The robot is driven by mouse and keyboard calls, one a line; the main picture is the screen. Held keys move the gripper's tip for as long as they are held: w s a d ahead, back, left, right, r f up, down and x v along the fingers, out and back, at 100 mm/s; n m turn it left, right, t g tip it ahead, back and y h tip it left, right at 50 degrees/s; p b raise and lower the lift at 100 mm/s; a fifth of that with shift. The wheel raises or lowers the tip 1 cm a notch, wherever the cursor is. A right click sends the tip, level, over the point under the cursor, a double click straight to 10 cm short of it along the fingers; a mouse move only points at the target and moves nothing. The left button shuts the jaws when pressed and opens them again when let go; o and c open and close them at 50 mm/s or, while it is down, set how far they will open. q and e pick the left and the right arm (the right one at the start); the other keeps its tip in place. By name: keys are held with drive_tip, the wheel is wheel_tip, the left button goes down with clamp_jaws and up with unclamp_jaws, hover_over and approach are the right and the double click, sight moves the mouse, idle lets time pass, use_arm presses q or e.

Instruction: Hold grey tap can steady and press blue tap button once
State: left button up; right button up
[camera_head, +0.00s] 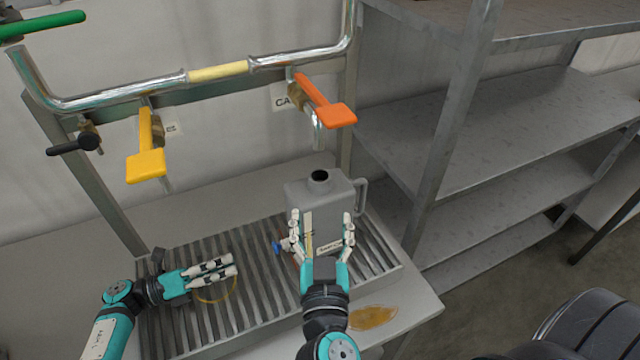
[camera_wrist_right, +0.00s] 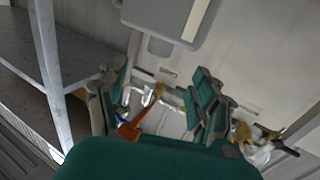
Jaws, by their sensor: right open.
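The grey tap can (camera_head: 325,187) stands upright on the slatted grate, its open black mouth on top and its handle at the right. Its blue tap button (camera_head: 277,248) sticks out low on the left side. My right gripper (camera_head: 320,222) is open, with one finger toward each side of the can's front; contact is unclear. In the wrist view, the grey can (camera_wrist_right: 160,17) is at the top, beyond the open fingers (camera_wrist_right: 158,95). My left gripper (camera_head: 234,265) appears shut and empty, low over the grate, left of the blue button and apart from it.
A yellow lever (camera_head: 146,165) and an orange lever (camera_head: 335,115) hang from the metal pipe (camera_head: 120,97) above the grate (camera_head: 205,325). A yellowish puddle (camera_head: 373,317) lies at the bench's front right. Metal shelves (camera_head: 490,130) stand to the right.

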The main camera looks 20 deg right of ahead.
sight(320, 186)
drive_tip(key=x, duration=1.2)
drive_tip(key=shift+c, duration=0.5)
clamp_jaws()
use_arm(q)
drive_tip(key=shift+c, duration=0.2)
use_arm(e)
drive_tip(key=shift+f, duration=0.1)
use_arm(q)
clamp_jaws()
idle(1.1)
